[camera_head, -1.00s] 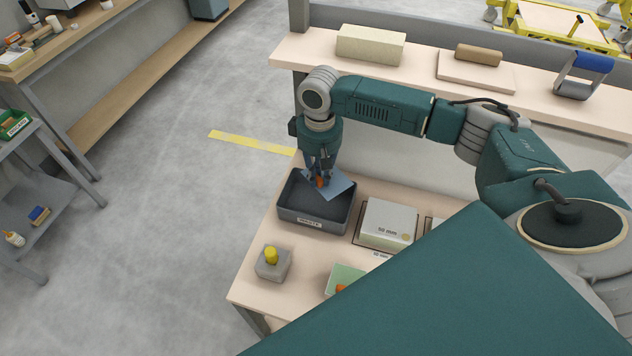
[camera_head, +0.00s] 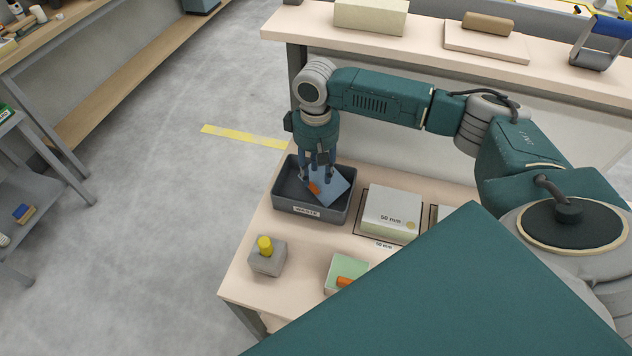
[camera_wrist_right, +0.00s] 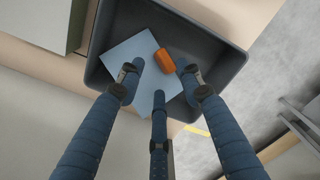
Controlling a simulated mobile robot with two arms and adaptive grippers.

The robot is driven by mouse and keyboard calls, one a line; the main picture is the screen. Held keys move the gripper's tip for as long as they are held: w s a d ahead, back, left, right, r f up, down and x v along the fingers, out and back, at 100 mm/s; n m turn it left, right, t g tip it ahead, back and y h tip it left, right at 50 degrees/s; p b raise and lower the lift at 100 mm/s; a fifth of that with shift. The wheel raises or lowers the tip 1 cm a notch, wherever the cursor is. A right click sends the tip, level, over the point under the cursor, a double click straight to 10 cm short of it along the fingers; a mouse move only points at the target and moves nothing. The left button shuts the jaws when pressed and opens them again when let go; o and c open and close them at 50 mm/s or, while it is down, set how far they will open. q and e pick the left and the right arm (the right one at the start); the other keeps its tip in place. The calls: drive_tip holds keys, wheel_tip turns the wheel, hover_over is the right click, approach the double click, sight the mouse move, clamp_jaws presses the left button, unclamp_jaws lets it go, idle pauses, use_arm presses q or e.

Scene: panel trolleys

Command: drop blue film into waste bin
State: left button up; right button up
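The blue film (camera_head: 336,187) is a light blue square sheet with an orange tab (camera_head: 313,188). It lies inside the dark grey waste bin (camera_head: 335,215), tilted toward the right wall in the head view. In the right wrist view the film (camera_wrist_right: 125,50) and its orange tab (camera_wrist_right: 164,61) show within the bin (camera_wrist_right: 222,52). My right gripper (camera_head: 319,178) points down over the bin. Its three blue fingers (camera_wrist_right: 160,80) are spread, with the tab just beyond the tips and nothing gripped. My left gripper is not in view.
Right of the bin is a pale block marked 50 mm (camera_head: 391,213). In front are a grey block with a yellow knob (camera_head: 267,260) and a green tray with an orange item (camera_head: 346,266). A raised shelf (camera_head: 440,55) runs behind my right arm.

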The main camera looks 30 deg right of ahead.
drive_tip(key=shift+r, duration=0.15)
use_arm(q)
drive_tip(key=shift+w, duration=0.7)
use_arm(e)
wheel_tip(320, 180, up, 12)
drive_tip(key=shift+s+f, duration=0.1)
drive_tip(key=shift+f, duration=0.15)
